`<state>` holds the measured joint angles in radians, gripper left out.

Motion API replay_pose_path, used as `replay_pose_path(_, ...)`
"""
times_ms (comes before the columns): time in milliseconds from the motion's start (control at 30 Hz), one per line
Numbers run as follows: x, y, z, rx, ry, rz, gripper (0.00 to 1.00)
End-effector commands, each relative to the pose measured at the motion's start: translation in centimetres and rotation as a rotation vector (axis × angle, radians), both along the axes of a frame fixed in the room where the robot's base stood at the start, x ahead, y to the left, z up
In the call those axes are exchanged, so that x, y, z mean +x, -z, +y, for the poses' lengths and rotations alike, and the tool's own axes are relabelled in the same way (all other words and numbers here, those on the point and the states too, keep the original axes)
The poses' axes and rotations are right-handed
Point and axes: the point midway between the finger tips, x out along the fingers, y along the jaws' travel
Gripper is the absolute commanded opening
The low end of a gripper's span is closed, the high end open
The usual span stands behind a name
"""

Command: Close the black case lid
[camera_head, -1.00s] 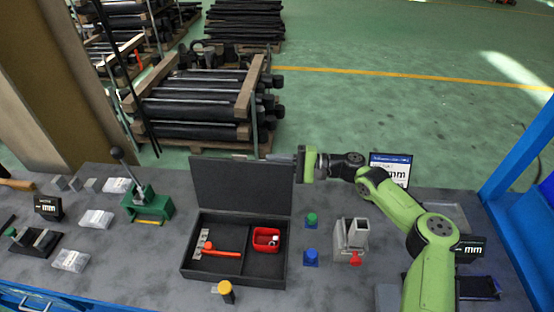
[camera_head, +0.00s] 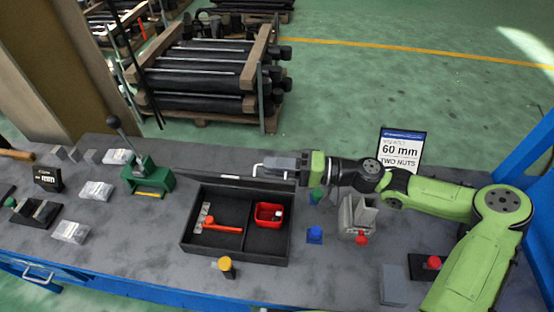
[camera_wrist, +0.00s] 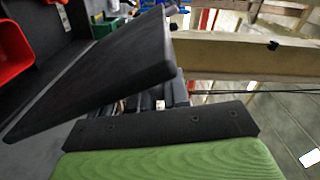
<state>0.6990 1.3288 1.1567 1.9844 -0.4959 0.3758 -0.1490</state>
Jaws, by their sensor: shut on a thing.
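The black case (camera_head: 240,256) stands open on the bench, its two compartments uncovered. Its lid (camera_head: 215,176) shows in the head view only as a thin dark band along the case's back edge, seen nearly edge-on. In the wrist view the lid (camera_wrist: 110,75) is a tilted dark slab across the upper left. My gripper (camera_head: 268,168) is at the lid's right end, shut on the lid, with its fingers pointing left. The fingertips' exact contact is hard to make out. A red-handled tool (camera_head: 220,228) and a red bin (camera_head: 268,215) lie inside the case.
A green press (camera_head: 150,180) stands left of the case. A yellow-topped peg (camera_head: 226,266) is in front; a blue peg (camera_head: 314,234) and a grey holder (camera_head: 357,215) stand to the right. A sign (camera_head: 402,150) stands behind my arm.

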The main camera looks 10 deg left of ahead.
Motion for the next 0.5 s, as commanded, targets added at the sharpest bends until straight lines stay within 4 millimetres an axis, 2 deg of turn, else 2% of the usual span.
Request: replay_pose_path(500, -0.66, -0.23, 0.06, 0.007, -0.008, 0.001, 0.00)
